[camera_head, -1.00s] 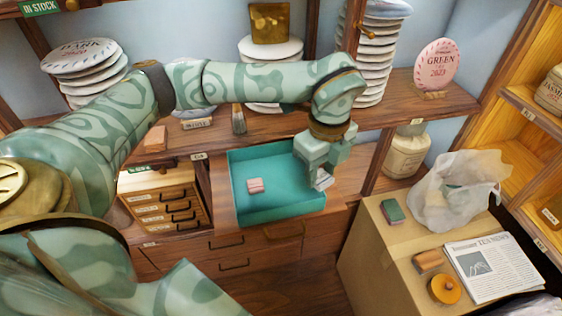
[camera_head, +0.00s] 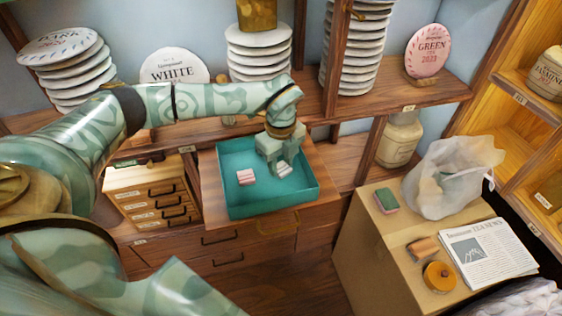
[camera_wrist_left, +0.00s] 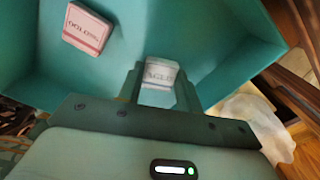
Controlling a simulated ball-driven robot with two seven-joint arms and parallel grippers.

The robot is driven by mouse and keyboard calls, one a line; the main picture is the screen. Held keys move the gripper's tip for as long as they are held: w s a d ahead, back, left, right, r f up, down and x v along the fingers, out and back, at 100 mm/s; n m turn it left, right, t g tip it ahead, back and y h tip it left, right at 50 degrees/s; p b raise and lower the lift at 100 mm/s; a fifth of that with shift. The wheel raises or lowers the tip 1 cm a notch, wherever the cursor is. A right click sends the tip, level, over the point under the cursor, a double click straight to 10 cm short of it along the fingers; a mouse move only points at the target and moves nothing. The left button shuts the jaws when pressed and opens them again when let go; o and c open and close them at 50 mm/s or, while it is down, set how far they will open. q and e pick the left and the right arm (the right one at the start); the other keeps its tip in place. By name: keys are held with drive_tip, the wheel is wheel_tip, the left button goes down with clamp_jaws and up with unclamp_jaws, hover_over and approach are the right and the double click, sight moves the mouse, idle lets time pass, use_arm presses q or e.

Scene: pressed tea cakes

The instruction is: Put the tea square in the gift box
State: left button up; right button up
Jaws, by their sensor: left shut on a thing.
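The teal open-topped gift box (camera_head: 313,187) stands on the wooden counter. My left gripper (camera_head: 283,172) points down over its right part. It is shut on a small pale tea square (camera_head: 285,170), low in or just above the box. In the left wrist view the fingers (camera_wrist_left: 158,88) flank this tea square (camera_wrist_left: 161,73), whose label seems to read "AGED". Whether it touches the box floor I cannot tell. A second, pink-edged square (camera_head: 246,177) lies apart on the box floor to the left; it also shows in the left wrist view (camera_wrist_left: 87,28). My right gripper is not in view.
Small drawers (camera_head: 150,200) stand left of the box. A shelf behind holds stacked tea cakes (camera_head: 258,50). At the right, a cardboard carton (camera_head: 360,240) carries a green block (camera_head: 387,201), a plastic bag (camera_head: 450,175) and a newspaper (camera_head: 487,250).

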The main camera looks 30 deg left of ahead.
sight(281, 167)
use_arm(q)
drive_tip(key=o, duration=1)
wheel_tip(281, 167, up, 12)
drive_tip(key=shift+r+p, duration=0.15)
drive_tip(key=shift+p, duration=0.85)
